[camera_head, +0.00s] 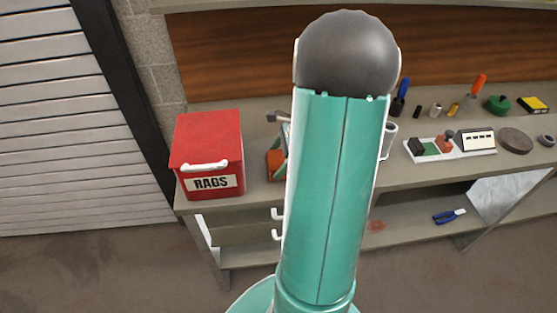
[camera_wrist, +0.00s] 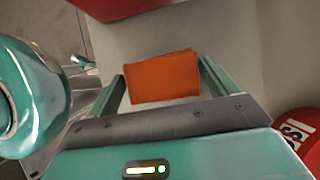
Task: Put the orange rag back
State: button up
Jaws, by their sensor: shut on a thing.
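The orange rag (camera_wrist: 165,78) is a folded, roughly rectangular piece between the two green fingers of my gripper (camera_wrist: 162,70) in the wrist view. My gripper is shut on it. In the head view, part of the orange rag (camera_head: 274,163) shows just left of my arm, over the workbench; my arm hides most of my gripper there. The red box marked RAGS (camera_head: 210,150) stands at the bench's left end, left of the rag. Its lid looks shut, with a white handle at the front. A red edge of the box (camera_wrist: 115,7) shows at the top of the wrist view.
The grey workbench (camera_head: 262,185) has drawers with white handles below. Right of my arm are a tray of small items (camera_head: 455,152), a green round container (camera_head: 498,105) and screwdrivers. A red can (camera_wrist: 303,135) is near my gripper's right side. Blue pliers (camera_head: 449,216) lie on the lower shelf.

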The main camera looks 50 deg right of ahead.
jog(key=shift+f, duration=0.55)
jog(key=shift+f, duration=0.1)
jog(key=o, duration=0.8)
jog(key=shift+c, duration=0.2)
jog(key=v, duration=1.2)
jog(key=w+a+r+n+g+h, duration=0.1)
jog(key=w+a+r+n, duration=0.15)
jog(key=a+n, duration=0.45)
jog(key=w+a+r+n+h, duration=0.1)
jog(key=a+r+n, duration=0.3)
jog(key=a, duration=0.6)
jog(key=s+a+r+n+t+h, duration=0.1)
jog(key=s+a+r+n, duration=0.1)
jog(key=a+n, duration=0.5)
jog(key=s+a+r+n+t+h, duration=0.1)
jog(key=s+a+n, duration=0.3)
jog(key=a+n, duration=0.4)
jog(key=shift+a+r+t+h, duration=0.3)
jog(key=shift+a+r+t, duration=0.15)
jog(key=shift+a, duration=0.75)
